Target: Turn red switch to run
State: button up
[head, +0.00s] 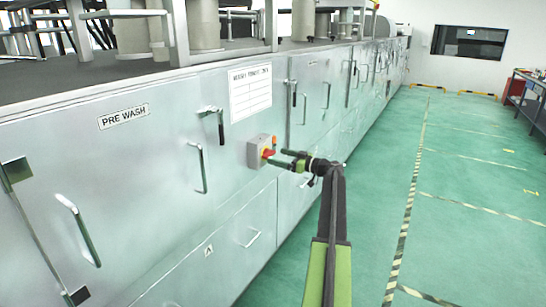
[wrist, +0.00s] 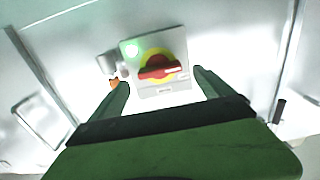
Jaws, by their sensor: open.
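The red switch (wrist: 160,70) is a red rotary handle on a yellow disc, set on a light grey box (wrist: 183,88). In the wrist view the handle lies nearly level, slightly raised at its right end. A green light glows at the box's upper left. In the head view the red switch (head: 268,153) sits on the box on the metal cabinet front. My gripper (wrist: 163,85) is open, its two green fingers apart on either side of the lower box, with nothing between them gripped. In the head view my gripper (head: 284,158) is close in front of the switch.
The cabinet wall (head: 90,165) carries several protruding handles, such as one (head: 197,168) left of the box. A "PRE WASH" label (head: 124,116) and a white sheet (head: 250,92) are on it. The green floor (head: 450,220) to the right is clear. A table (head: 530,100) stands far right.

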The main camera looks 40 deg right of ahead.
aim_at(272, 155)
jog(key=shift+x, duration=1.9)
jog(key=shift+c, duration=0.4)
